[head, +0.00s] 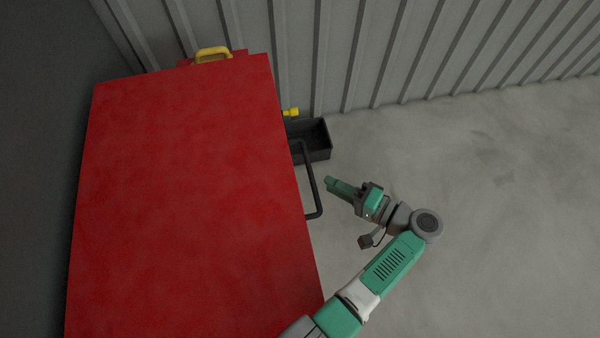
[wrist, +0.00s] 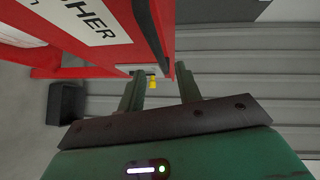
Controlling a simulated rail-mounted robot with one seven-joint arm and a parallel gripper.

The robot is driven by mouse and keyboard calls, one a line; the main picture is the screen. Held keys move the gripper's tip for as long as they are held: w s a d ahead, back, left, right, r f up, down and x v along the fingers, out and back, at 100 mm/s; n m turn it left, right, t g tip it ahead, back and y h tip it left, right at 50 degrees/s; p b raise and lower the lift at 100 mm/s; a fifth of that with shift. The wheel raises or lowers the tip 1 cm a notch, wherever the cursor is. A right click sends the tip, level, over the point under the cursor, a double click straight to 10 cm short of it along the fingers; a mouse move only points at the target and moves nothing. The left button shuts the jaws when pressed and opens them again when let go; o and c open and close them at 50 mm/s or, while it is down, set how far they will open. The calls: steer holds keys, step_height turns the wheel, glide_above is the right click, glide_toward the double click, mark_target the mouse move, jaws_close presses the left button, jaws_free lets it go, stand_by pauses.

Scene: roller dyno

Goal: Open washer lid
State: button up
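The red washer (head: 190,200) fills the left half of the head view, its flat red top facing up, with no visible gap under it. A black bar handle (head: 314,190) sticks out from its right side. My gripper (head: 331,184) is just right of this handle, and looks apart from it. In the wrist view the two green fingers (wrist: 160,92) are spread with a gap between them, and nothing is gripped. The washer's red side (wrist: 105,50) with a white lettered label shows at upper left there.
A black open bin (head: 318,140) stands on the floor behind the handle, and shows in the wrist view (wrist: 67,103). A yellow fitting (head: 291,112) and a yellow handle (head: 213,54) are at the washer's far end. A ribbed wall (head: 350,50) stands behind. Floor at right is clear.

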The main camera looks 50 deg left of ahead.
mark_target(309, 172)
steer(key=x, duration=0.7)
steer(key=shift+s+a, duration=0.1)
steer(key=shift+a, duration=0.2)
jaws_close()
